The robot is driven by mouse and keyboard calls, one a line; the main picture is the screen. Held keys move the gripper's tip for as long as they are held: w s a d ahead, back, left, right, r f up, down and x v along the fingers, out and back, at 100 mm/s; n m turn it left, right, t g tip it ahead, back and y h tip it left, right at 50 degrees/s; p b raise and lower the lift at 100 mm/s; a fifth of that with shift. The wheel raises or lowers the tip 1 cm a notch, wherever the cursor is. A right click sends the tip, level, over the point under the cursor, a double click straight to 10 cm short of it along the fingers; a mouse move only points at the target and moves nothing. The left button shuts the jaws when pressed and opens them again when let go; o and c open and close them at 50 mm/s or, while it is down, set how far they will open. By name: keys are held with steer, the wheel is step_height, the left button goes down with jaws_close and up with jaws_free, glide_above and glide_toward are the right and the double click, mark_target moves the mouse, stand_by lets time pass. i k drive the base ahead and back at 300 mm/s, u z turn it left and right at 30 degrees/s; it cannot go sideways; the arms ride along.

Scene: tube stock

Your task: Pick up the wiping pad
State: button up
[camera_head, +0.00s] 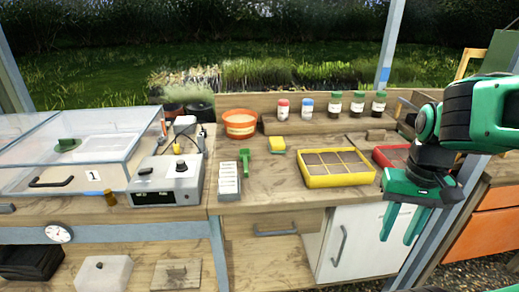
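A small yellow block with a darker band along its lower edge (277,145) lies on the wooden bench near its back, left of the yellow tray. It looks like the wiping pad, though it is small in view. My gripper (402,225) is at the right, pointing down in front of the bench's front edge. Its two green fingers are apart with nothing between them. It is well to the right of the pad and nearer the camera, not touching it.
A yellow sectioned tray (338,181) stands between the pad and my gripper, with a red tray (392,155) behind the arm. A green-handled tool (245,162), white rack (229,181) and orange pot (240,124) are left of the pad. Several bottles (336,104) stand behind.

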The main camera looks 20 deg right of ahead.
mark_target(277, 144)
steer(key=u, duration=0.1)
steer(key=i, duration=1)
steer(key=z, duration=0.05)
